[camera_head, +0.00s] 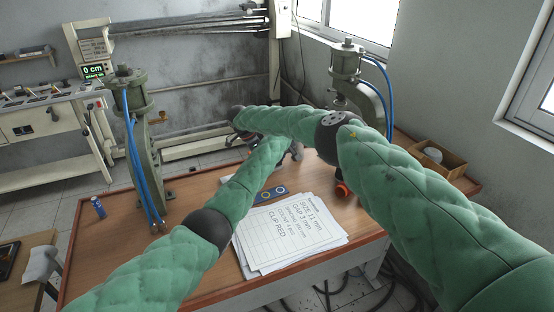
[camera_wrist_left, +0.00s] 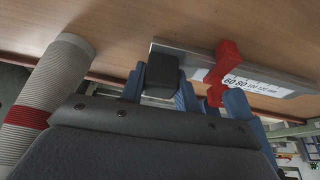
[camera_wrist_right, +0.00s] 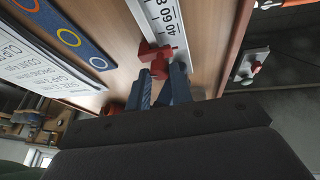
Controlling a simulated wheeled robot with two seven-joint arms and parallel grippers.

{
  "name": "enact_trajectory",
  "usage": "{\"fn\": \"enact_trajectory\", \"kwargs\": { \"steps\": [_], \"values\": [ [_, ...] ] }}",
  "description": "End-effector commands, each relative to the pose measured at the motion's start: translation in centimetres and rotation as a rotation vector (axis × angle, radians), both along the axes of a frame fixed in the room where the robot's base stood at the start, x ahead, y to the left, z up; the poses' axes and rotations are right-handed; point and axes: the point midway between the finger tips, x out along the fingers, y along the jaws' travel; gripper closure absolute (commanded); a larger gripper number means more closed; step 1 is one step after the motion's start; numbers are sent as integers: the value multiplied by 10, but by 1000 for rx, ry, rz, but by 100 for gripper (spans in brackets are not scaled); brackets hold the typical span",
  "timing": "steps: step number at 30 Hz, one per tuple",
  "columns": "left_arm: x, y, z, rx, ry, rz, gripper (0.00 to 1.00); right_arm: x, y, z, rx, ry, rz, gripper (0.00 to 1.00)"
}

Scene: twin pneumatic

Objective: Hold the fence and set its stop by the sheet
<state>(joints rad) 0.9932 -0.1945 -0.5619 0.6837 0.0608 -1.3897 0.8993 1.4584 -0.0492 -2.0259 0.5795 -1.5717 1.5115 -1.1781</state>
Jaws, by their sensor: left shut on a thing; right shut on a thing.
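The fence (camera_wrist_left: 200,72) is a flat metal bar with a white numbered scale; it also shows in the right wrist view (camera_wrist_right: 177,25). In the left wrist view, my left gripper (camera_wrist_left: 160,88) is shut on a black block (camera_wrist_left: 163,70) at the bar. My right gripper (camera_wrist_right: 163,80) is shut on the red stop (camera_wrist_right: 154,60), which sits on the bar; the stop also shows in the left wrist view (camera_wrist_left: 228,65). Numbers from 40 up show beyond the stop; its exact setting is unclear. The sheet (camera_head: 290,232) reads SIZE 11 mm, GAP 3 mm, CLIP RED; other lines are small. My arms hide the fence in the head view.
A blue strip with coloured rings (camera_head: 270,193) lies beside the sheet. Green presses with blue hoses stand at the left (camera_head: 135,130) and back right (camera_head: 347,65). A blue can (camera_head: 98,207) and a cardboard box (camera_head: 438,158) sit near the sides. The table's (camera_head: 110,245) left front is clear.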

Motion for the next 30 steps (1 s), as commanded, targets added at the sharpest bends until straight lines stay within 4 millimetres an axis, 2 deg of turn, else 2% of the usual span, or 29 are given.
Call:
{"fn": "enact_trajectory", "kwargs": {
  "steps": [30],
  "values": [
    [-1, -1, 0, -1, 1, -1, 95, -8, 20, 0, 1, -1, 0, 98]
  ]
}}
